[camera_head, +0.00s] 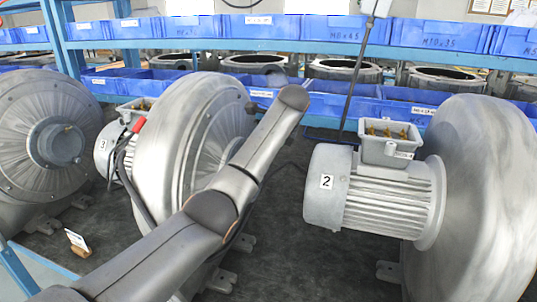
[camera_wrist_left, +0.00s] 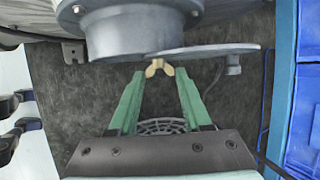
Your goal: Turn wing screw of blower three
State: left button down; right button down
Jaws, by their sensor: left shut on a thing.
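Blower three (camera_head: 175,150) stands left of centre in the head view, with a label "3" on its motor and my left arm passing in front of it. The wing screw is hidden in that view. In the left wrist view, the small brass wing screw (camera_wrist_left: 156,67) sits under a flat grey disc (camera_wrist_left: 225,49) beside a round grey flange (camera_wrist_left: 140,35). My left gripper (camera_wrist_left: 160,76) has its green fingers on both sides of the wing screw and is shut on it. The left gripper is hidden in the head view. My right gripper is not in view.
Blower two (camera_head: 375,195) stands to the right, and another blower (camera_head: 40,135) at the far left. Blue bins (camera_head: 440,36) fill the shelf behind. A dark cable runs by the arm.

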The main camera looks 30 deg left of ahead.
pick_arm(q)
jog(key=shift+a, duration=0.1)
dwell(0.5)
jog(key=shift+c, duration=1.7)
grip_release()
